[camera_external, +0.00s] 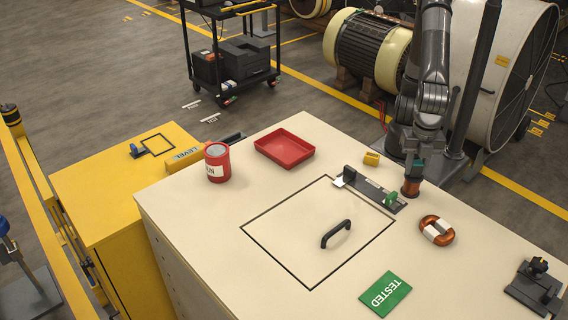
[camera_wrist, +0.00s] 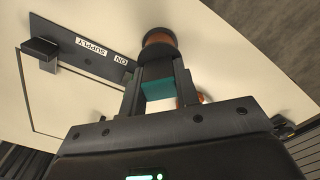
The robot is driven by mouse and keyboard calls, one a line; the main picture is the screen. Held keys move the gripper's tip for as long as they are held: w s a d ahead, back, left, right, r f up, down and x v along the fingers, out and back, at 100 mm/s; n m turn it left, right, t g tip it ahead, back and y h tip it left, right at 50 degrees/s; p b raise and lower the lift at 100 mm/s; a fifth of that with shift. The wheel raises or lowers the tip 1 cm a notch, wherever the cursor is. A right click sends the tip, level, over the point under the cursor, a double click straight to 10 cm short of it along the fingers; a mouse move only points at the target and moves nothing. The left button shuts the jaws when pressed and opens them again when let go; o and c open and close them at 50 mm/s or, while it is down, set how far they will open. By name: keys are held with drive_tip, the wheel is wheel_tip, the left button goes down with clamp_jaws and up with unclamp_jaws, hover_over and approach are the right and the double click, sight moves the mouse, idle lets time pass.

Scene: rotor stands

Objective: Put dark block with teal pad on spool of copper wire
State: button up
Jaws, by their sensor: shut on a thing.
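The spool of copper wire (camera_external: 411,187) stands upright on the cream bench top, with dark ends and a copper-coloured middle. My gripper (camera_external: 413,170) is directly above it, pointing down. It is shut on the dark block with teal pad; the teal face (camera_wrist: 158,89) shows between the fingers in the wrist view. The spool (camera_wrist: 159,39) shows just past the fingertips there. Most of the dark block is hidden by the fingers. I cannot tell whether the block touches the spool's top.
A dark plate with a green switch (camera_external: 390,198) lies beside the spool. A copper coil with white bands (camera_external: 437,230), a yellow block (camera_external: 371,158), a red tray (camera_external: 284,148), a red can (camera_external: 217,163) and a green TESTED card (camera_external: 386,294) are on the bench. The outlined panel has a black handle (camera_external: 336,234).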

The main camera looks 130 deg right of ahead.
sight(418, 162)
drive_tip(key=o, duration=1)
drive_tip(key=shift+c, duration=0.2)
wheel_tip(418, 162, up, 12)
drive_tip(key=s+d+f+m+t, duration=0.2)
drive_tip(key=s+d+m, duration=0.2)
drive_tip(key=d, duration=0.7)
drive_tip(key=s+d+f+m+t, duration=0.2)
drive_tip(key=s+d+m, duration=0.3)
drive_tip(key=d, duration=0.6)
drive_tip(key=shift+f+t, duration=0.3)
drive_tip(key=shift+t, duration=0.5)
